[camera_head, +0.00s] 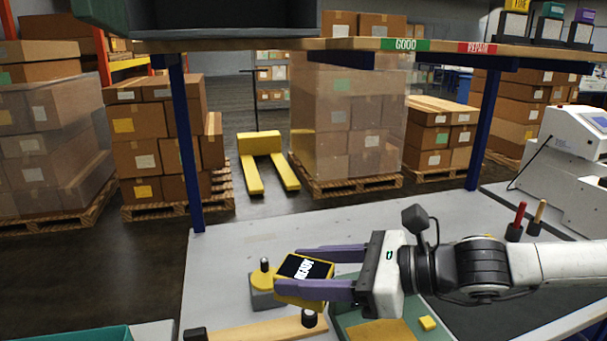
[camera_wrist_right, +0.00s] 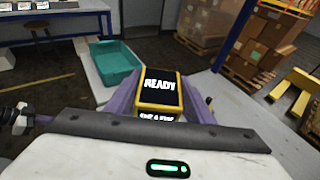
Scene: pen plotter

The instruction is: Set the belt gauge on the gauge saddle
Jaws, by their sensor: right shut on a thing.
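The belt gauge (camera_head: 303,268) is a yellow box with a black screen showing white letters. In the right wrist view, the gauge's screen (camera_wrist_right: 159,82) reads READY. My right gripper (camera_head: 292,273) is shut on it, one purple finger on each side, and seems to hold it above the table. A grey block with a yellow top and a dark-tipped post (camera_head: 265,294) stands just left of the gauge and is partly hidden by it. I cannot tell for sure which part is the gauge saddle. My left gripper is not in view.
A wooden bar (camera_head: 255,332) with black knobs lies at the front. A green base (camera_head: 350,316) with a yellow pad sits under my right gripper. A teal bin (camera_wrist_right: 116,62) stands beside the table. Blue posts carry a shelf (camera_head: 285,43) above. The table's back middle is clear.

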